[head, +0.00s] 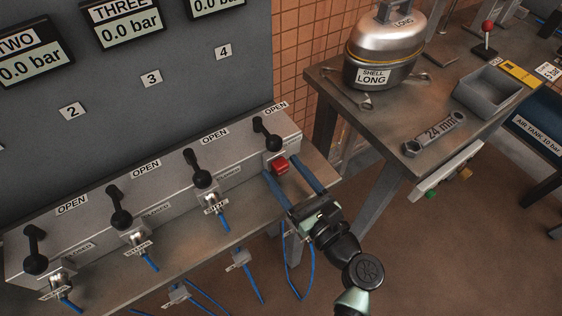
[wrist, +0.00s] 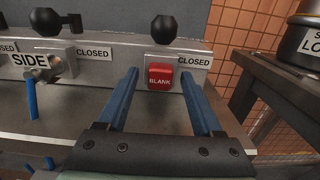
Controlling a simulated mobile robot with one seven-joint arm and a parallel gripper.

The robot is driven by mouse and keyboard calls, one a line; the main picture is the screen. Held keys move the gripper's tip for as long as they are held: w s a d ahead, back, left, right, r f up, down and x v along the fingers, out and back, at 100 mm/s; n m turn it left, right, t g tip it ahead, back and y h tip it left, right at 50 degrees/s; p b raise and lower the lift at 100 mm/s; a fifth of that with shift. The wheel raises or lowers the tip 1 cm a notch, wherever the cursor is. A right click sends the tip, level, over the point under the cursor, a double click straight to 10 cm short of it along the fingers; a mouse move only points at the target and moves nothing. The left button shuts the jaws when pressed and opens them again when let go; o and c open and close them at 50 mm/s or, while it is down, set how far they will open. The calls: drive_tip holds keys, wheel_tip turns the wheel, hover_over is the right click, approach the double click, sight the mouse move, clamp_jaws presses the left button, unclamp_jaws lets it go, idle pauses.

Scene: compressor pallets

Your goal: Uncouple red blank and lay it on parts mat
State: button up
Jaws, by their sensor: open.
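The red blank (head: 280,166) sits on the front of the rightmost valve block under the handle marked 4. In the wrist view the red blank (wrist: 160,77) carries the word BLANK and stands in the coupling. My gripper (head: 294,179) is open, its two blue fingers reaching toward the blank. In the wrist view my gripper (wrist: 161,80) has one finger on each side of the blank, with a visible gap on both sides. The parts mat cannot be made out in either view.
A manifold bench (head: 250,205) holds several black-handled valves with blue hoses at the left. A second table (head: 385,130) at right carries a metal shell (head: 383,50), a 24 mm wrench (head: 436,134) and a grey bin (head: 489,94). Loose hoses hang below the bench.

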drive_tip(key=shift+c, duration=0.3)
clamp_jaws()
idle(0.3)
drive_tip(key=shift+d+p, duration=0.1)
drive_tip(key=shift+p, duration=0.2)
idle(0.9)
drive_tip(key=shift+p+v, duration=1.05)
drive_tip(key=shift+v, duration=1.85)
